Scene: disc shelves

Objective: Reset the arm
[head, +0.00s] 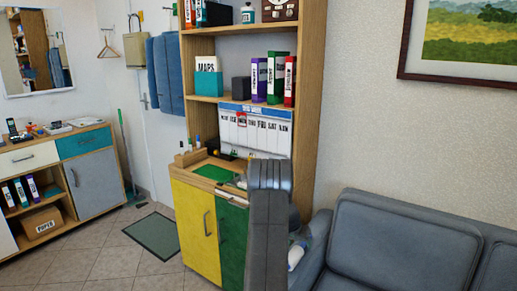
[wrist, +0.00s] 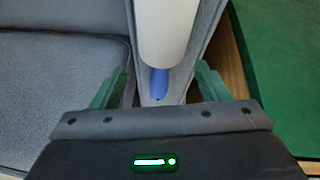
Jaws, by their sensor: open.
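My gripper (wrist: 160,80) is open in the wrist view, with one green finger at each side and nothing pressed between them. A white rounded object (wrist: 163,32) with a blue end (wrist: 160,83) shows between and beyond the fingers, over the grey sofa arm. Whether it rests on the sofa arm is unclear. In the head view, my dark arm stands upright in front of the green cabinet door (head: 232,240). A white object (head: 297,256) shows beside it near the sofa arm; my fingers cannot be made out there.
The grey sofa (head: 400,245) stands close on the right. The wooden shelf unit (head: 310,100) rises behind my arm, with binders (head: 275,78) and a weekly calendar (head: 255,130). A low cabinet (head: 90,165) stands at the left. The tiled floor around the green mat (head: 153,236) is open.

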